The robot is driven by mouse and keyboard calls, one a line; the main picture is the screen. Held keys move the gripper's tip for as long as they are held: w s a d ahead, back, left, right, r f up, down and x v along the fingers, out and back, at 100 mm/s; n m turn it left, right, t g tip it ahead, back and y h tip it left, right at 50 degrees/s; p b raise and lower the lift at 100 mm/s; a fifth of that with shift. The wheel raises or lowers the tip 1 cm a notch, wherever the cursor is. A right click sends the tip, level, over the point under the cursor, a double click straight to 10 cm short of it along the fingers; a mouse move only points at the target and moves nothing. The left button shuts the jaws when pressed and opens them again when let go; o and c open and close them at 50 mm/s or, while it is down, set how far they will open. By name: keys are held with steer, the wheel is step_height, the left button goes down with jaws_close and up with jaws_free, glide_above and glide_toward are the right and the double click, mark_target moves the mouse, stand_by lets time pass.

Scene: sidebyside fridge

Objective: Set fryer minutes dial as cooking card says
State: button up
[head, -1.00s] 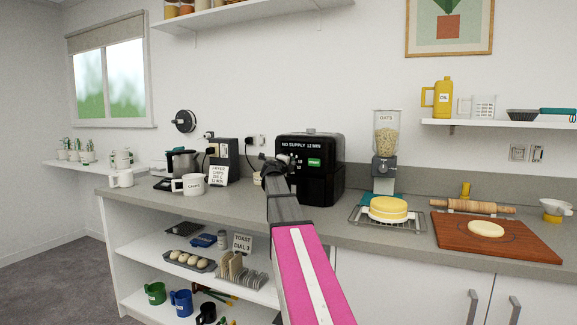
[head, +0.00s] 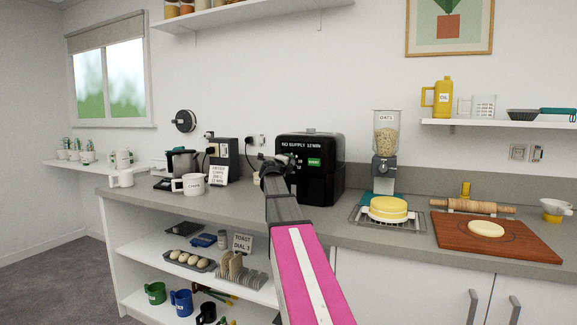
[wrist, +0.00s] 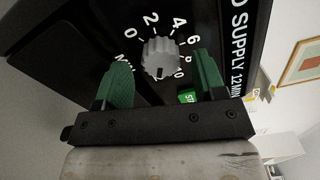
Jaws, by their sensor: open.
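The black fryer (head: 322,185) stands on the counter, its front printed "NO SUPPLY 12 MIN". In the wrist view its grey minutes dial (wrist: 160,57) has white numbers around it, with 0, 2, 4, 6 and 10 readable. A dark mark on the knob faces the bottom of the picture. My gripper (wrist: 161,64) is open, one green finger on each side of the knob; contact cannot be told. In the head view my gripper (head: 277,160) is at the fryer's front and hides the dial. A white card (head: 219,175) mentions chips; its small figures are hard to read.
A white mug (head: 189,184) and a black machine (head: 224,158) stand left of the fryer. An oats dispenser (head: 385,150) and a yellow cake (head: 388,208) on a rack are right of it. A green button (wrist: 188,97) lies close to my right finger.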

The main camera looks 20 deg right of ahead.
steer(key=v, duration=0.9)
steer(key=shift+s+a, duration=0.25)
steer(key=shift+s, duration=0.05)
